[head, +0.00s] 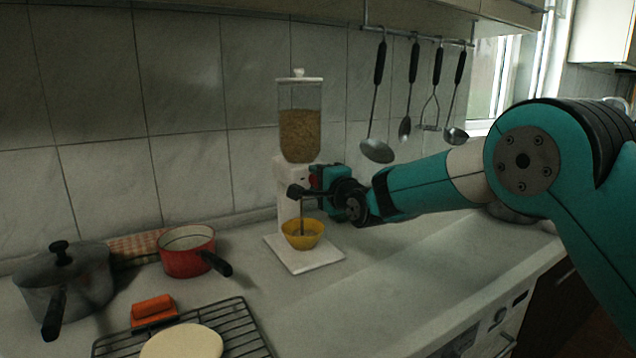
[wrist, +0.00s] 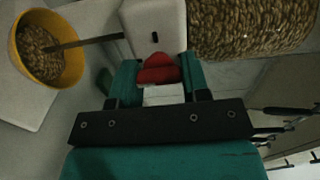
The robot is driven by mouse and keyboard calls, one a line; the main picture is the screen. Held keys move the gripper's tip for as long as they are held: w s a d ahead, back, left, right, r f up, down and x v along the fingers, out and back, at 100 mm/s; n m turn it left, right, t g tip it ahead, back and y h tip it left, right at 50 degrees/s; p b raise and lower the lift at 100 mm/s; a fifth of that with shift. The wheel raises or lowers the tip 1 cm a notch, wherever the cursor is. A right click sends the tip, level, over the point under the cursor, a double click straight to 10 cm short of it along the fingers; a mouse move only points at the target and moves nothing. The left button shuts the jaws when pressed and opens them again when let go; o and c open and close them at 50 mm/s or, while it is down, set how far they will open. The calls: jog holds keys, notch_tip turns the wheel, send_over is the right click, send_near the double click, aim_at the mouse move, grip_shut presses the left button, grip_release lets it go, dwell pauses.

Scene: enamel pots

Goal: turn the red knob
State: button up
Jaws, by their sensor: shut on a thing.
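The red knob (wrist: 158,70) is on the front of a white dispenser (head: 288,175) with a clear hopper of brown grain (head: 300,135). In the wrist view my gripper (wrist: 156,78) has its teal fingers on both sides of the knob, shut on it. In the head view my gripper (head: 318,182) reaches the dispenser from the right and only a sliver of the knob shows. A yellow bowl (head: 303,241) stands on the dispenser's white base below. A thin brown column, like falling grain, runs from the dispenser into the bowl, which holds grain in the wrist view.
A red pot (head: 187,262), a grey lidded pot (head: 85,290), an orange block (head: 154,306) and a wire rack (head: 243,325) with a pale round piece (head: 182,343) are at left. Utensils hang from a wall rail (head: 415,36).

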jog(key=shift+f, duration=0.15)
jog(key=o, duration=0.9)
jog(key=shift+s, duration=0.1)
jog(key=b+v, duration=0.3)
jog(key=v, duration=1.4)
jog(key=shift+s+d, duration=0.15)
jog(key=shift+d, duration=0.1)
jog(key=s+d+n+g+h+p, duration=0.2)
jog(key=s+n+g, duration=0.3)
jog(key=s, duration=0.5)
jog(key=s+d+r+n+g+h+p, duration=0.1)
jog(key=s+d+n+g+h+p, duration=0.1)
jog(key=s+d+n+g+p, duration=0.2)
jog(key=s+d+r+n+g+h+p, duration=0.1)
jog(key=s+d+n+g+p, duration=0.2)
jog(key=s, duration=1.5)
jog(key=shift+s+d+r+n+g+h+p, duration=0.15)
jog(key=shift+n+g, duration=0.35)
jog(key=shift+n, duration=0.55)
jog(key=shift+w+d+f+n+g+h+p, duration=0.1)
jog(key=shift+d+n+g, duration=0.3)
jog(key=shift+n, duration=0.6)
jog(key=shift+s+d+r+n+g+h+p, duration=0.15)
jog(key=shift+n+g, duration=0.45)
jog(key=shift+n, duration=0.45)
